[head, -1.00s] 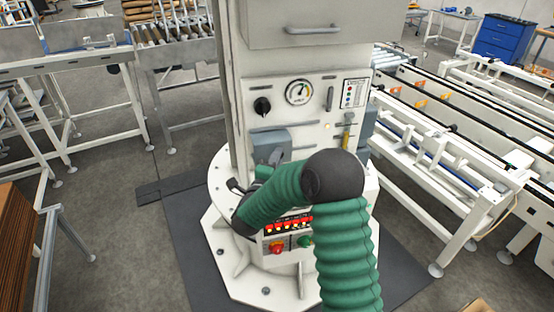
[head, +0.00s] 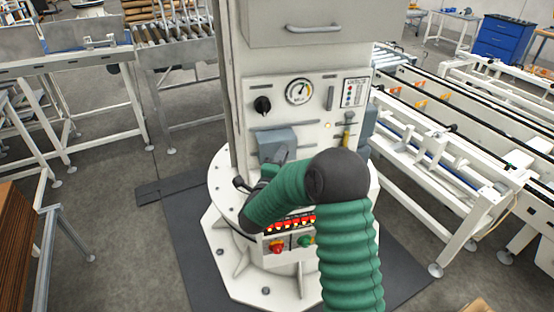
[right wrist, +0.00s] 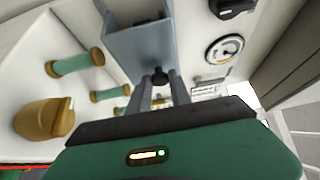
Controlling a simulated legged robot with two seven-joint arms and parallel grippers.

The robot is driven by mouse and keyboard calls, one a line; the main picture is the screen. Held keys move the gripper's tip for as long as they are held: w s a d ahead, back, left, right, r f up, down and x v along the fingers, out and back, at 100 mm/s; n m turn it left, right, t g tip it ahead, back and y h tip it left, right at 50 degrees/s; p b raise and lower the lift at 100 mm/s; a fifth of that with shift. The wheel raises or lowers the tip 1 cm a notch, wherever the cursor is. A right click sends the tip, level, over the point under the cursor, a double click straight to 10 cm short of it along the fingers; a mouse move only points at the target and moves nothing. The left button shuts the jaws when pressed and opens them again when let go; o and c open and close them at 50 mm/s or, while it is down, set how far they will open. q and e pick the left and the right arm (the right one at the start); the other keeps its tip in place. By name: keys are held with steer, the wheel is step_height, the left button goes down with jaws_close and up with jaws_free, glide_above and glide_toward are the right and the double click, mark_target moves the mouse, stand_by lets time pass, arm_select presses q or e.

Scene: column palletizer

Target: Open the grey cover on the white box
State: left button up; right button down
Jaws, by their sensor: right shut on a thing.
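The grey cover (head: 277,139) is on the front of the white box (head: 310,118), left of centre, and stands tilted outward and up. The cover also shows in the right wrist view (right wrist: 140,48), with its hollow underside facing the camera. My right gripper (head: 281,155) is at the cover's lower edge. In the right wrist view its two fingers (right wrist: 160,82) are shut on a small dark knob (right wrist: 160,76) at the cover's edge. Green cylinders with brass ends (right wrist: 76,62) show beside the cover. My left gripper is not in view.
A dial gauge (head: 298,91) and a black rotary knob (head: 262,106) sit above the cover. A red knob (head: 277,246) and a green knob (head: 305,241) are below. A second blue-grey part (head: 368,130) is at the right side. Conveyors (head: 450,150) stand at the right.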

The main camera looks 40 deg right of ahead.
steer(key=s+d+b, duration=0.2)
steer(key=s+d, duration=0.3)
steer(key=d, duration=0.3)
steer(key=shift+s+d+f+b, duration=0.15)
steer(key=shift+d+f+b, duration=0.05)
steer(key=shift+f+b, duration=0.1)
steer(key=c, duration=1.4)
jaws_free()
steer(key=shift+o, duration=1.1)
steer(key=shift+r, duration=0.1)
steer(key=b+v, duration=0.6)
steer(key=v, duration=1)
steer(key=shift+a, duration=0.45)
